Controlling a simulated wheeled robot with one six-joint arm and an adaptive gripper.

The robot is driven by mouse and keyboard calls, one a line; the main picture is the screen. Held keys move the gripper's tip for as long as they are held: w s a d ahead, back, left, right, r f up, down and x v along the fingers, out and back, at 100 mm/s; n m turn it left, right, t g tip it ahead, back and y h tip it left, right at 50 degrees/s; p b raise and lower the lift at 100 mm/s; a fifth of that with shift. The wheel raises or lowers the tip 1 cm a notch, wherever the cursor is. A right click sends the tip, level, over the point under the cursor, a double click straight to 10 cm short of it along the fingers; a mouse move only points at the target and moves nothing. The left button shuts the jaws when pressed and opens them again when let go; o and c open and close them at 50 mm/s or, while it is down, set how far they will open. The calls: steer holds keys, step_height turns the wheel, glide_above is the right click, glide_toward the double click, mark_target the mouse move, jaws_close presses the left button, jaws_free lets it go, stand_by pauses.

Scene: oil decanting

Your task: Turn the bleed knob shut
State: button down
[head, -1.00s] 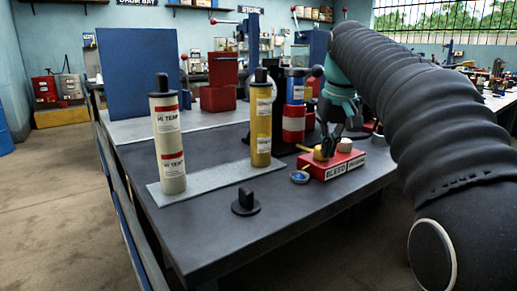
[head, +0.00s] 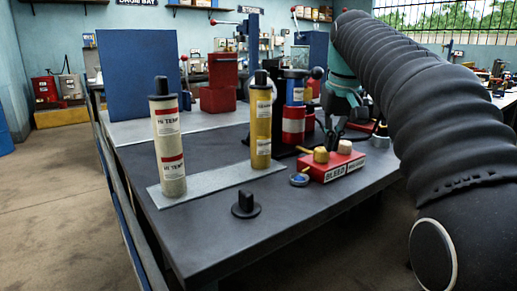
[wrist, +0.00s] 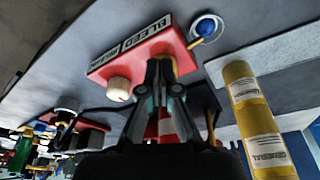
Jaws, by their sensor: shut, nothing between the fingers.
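The red bleed block (head: 329,171) sits on the dark bench, with a white BLEED label on its front. A brass-coloured knob (head: 321,155) stands on its left part and a paler knob (head: 345,147) on its right part. In the wrist view the pale knob (wrist: 119,88) is clear beside my fingers, while the brass knob is mostly hidden behind the fingertips. My gripper (head: 333,141) is shut and empty, just behind the knobs in the head view. It also shows in the wrist view (wrist: 160,66). I cannot tell whether it touches a knob.
A brass spout (wrist: 201,42) points over a small blue-centred cup (head: 299,180). A yellow cylinder (head: 261,125) and a white HI TEMP cylinder (head: 168,145) stand on a grey strip.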

steer(key=v, duration=0.1)
steer(key=w+v, duration=0.1)
steer(key=v, duration=0.1)
steer(key=shift+s+r, duration=0.2)
steer(key=shift+r, duration=0.2)
steer(key=s+f+m+t, duration=0.1)
steer(key=s+f+t, duration=0.1)
steer(key=s+f, duration=2.4)
steer(key=shift+a+f+t, duration=0.25)
steer(key=shift+f+t, duration=0.15)
steer(key=shift+f, duration=0.55)
steer(key=shift+s, duration=0.1)
